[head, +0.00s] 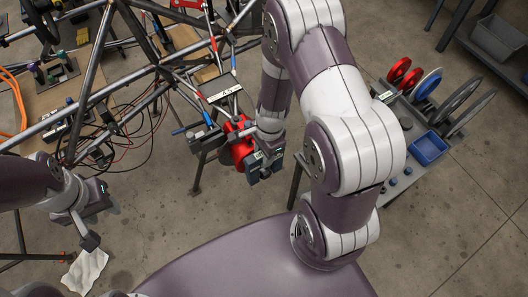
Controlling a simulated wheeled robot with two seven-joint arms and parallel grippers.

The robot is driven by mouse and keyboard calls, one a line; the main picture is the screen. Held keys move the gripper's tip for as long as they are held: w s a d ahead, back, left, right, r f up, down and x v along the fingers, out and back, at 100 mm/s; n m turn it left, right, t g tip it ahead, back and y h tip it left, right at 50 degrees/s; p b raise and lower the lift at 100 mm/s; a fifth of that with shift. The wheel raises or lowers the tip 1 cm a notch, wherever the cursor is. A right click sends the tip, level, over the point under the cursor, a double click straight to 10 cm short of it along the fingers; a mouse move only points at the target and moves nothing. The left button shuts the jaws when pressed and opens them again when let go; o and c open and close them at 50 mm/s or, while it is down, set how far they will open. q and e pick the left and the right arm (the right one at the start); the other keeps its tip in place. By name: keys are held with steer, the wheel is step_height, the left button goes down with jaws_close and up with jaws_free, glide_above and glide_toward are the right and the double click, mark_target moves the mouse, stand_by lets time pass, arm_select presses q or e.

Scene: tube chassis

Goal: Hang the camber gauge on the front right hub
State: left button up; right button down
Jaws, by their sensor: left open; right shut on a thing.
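The front right corner of the tube chassis (150,66) is at upper centre, with a white label plate (224,91) on it. A red round part (239,152), seemingly at the hub, sits beside a dark block below the plate. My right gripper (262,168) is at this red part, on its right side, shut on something. The held thing is mostly hidden by the gripper and arm. I cannot clearly make out the camber gauge, nor whether it touches the hub. My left gripper (90,240) is open and empty at lower left, apart from the chassis.
A grey cart (400,188) at right holds red, blue and grey discs and a blue bin (429,148). A white cloth (85,271) lies on the floor below my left gripper. Black and red cables (115,150) hang around the chassis. A shelf with a grey bin (499,38) stands at upper right.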

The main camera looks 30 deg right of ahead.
steer(key=shift+f+b, duration=1.85)
steer(key=shift+f, duration=0.4)
steer(key=c, duration=0.7)
jaws_free()
steer(key=r+p, duration=0.1)
steer(key=r, duration=0.2)
steer(key=d+r, duration=0.1)
steer(key=r, duration=0.3)
steer(key=r+p, duration=0.1)
steer(key=r, duration=0.3)
steer(key=shift+d+r+p, duration=0.2)
steer(key=shift+r+p, duration=0.05)
steer(key=shift+p, duration=0.1)
steer(key=shift+r, duration=0.55)
steer(key=shift+w, duration=0.1)
